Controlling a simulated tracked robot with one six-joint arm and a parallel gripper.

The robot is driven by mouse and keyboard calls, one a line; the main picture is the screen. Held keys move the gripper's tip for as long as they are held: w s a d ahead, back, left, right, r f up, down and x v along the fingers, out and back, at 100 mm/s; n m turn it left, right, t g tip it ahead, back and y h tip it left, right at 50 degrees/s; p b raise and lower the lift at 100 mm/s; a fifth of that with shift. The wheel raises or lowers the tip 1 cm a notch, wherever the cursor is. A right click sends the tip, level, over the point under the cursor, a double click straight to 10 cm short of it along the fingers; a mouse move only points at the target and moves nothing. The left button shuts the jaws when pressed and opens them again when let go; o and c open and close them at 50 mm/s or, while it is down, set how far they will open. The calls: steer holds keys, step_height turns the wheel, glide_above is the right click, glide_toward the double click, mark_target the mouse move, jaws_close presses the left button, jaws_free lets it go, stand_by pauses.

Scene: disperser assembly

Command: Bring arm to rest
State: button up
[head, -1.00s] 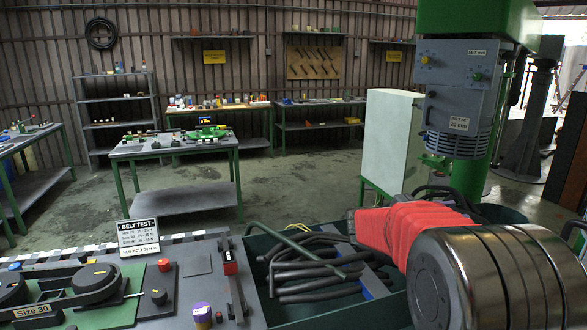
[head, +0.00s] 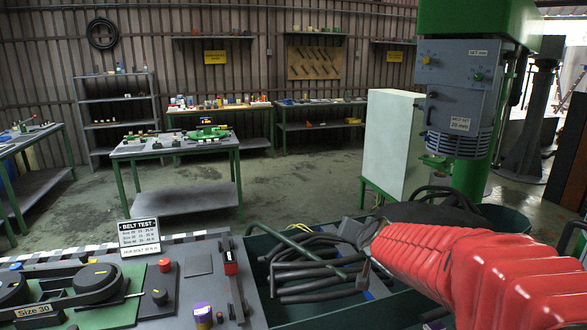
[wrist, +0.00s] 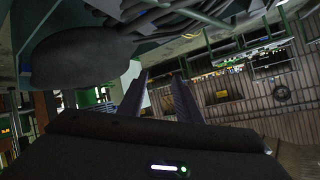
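My arm (head: 470,255), in a ribbed red cover, reaches in from the lower right of the head view. Its far end lies over the green bin of dark bars. I cannot make out my fingers clearly in the head view. In the wrist view my gripper (wrist: 161,76) shows two dark fingers standing apart, with only the distant room between them. It is open and empty. A large dark rounded shape (wrist: 80,60) fills the upper left of the wrist view, close to the camera; I cannot tell what it is.
The green bin (head: 262,262) holds several dark bars (head: 310,270). Left of it is the grey belt-test bench (head: 200,265) with its sign (head: 139,236). A green drill press (head: 465,100) and white cabinet (head: 390,140) stand behind. Open floor (head: 300,190) lies beyond the bench.

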steer(key=s+a+f+n+g+y, duration=0.1)
steer(key=s+a+f+n+g, duration=0.15)
steer(key=s, duration=0.75)
steer(key=s+a+f+n+g+y, duration=0.1)
steer(key=s+a+f+g, duration=0.2)
steer(key=s, duration=0.8)
steer(key=s+d+h, duration=0.1)
steer(key=s+d, duration=0.1)
steer(key=s, duration=0.5)
steer(key=s+d+n+g, duration=0.1)
steer(key=s+d, duration=0.2)
steer(key=s, duration=0.4)
steer(key=shift+s+d+r+h, duration=0.15)
steer(key=shift+s+r+h, duration=0.2)
steer(key=shift+s+h, duration=0.05)
steer(key=shift+n, duration=0.25)
